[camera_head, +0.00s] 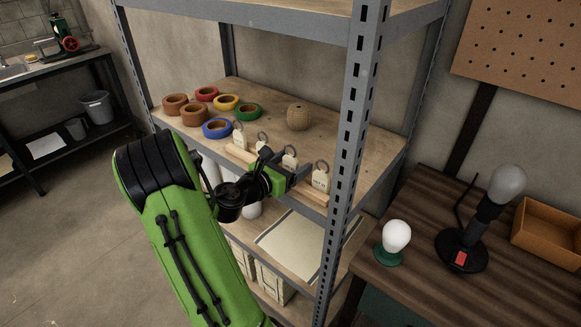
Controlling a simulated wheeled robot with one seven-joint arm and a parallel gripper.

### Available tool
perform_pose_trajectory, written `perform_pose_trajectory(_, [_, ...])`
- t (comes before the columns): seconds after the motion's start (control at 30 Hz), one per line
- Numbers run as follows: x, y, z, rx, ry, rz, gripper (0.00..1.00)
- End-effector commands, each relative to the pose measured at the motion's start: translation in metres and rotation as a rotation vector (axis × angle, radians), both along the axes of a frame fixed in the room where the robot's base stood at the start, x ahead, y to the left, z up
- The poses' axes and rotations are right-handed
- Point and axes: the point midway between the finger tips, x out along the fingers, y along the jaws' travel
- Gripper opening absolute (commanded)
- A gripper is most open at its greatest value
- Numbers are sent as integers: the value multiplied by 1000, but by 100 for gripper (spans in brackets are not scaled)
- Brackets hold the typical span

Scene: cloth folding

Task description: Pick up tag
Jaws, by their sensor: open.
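Several pale tags with ring-shaped tops stand in a row along a wooden strip (240,153) at the front of the shelf. They are the far-left tag (240,138), a second tag (261,146) partly hidden by my arm, a third tag (290,160) and the right-end tag (321,179). My gripper (297,181) is open in front of the row, close to the third and right-end tags. Nothing shows between its fingers. Whether it touches a tag cannot be told from this view.
Tape rolls in several colours, such as a blue roll (217,128), and a ball of twine (299,117) lie on the shelf board (340,130). A metal post (352,150) stands right of the tags. A dark bench (420,285) holds a bulb (397,236) and a lamp (508,183).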

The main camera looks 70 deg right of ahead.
Motion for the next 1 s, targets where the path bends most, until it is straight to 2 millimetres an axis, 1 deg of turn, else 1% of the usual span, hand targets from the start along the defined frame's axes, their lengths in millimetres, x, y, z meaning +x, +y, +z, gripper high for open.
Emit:
perform_pose_trajectory(0.1, [0,0,0,0,0,0,77])
perform_pose_trajectory(0.27, [0,1,1,0,0,0,52])
perform_pose_trajectory(0.4, [0,1,1,0,0,0,31])
perform_pose_trajectory(0.47, [0,1,1,0,0,0,22])
perform_pose_trajectory(0.67, [0,1,2,0,0,0,22])
perform_pose_trajectory(0.73, [0,1,9,-2,-1,0,22])
perform_pose_trajectory(0.77, [0,1,15,-2,-1,0,22])
perform_pose_trajectory(0.9, [1,1,54,-4,-5,0,22])
perform_pose_trajectory(1.0, [0,1,79,-4,-4,-1,22])
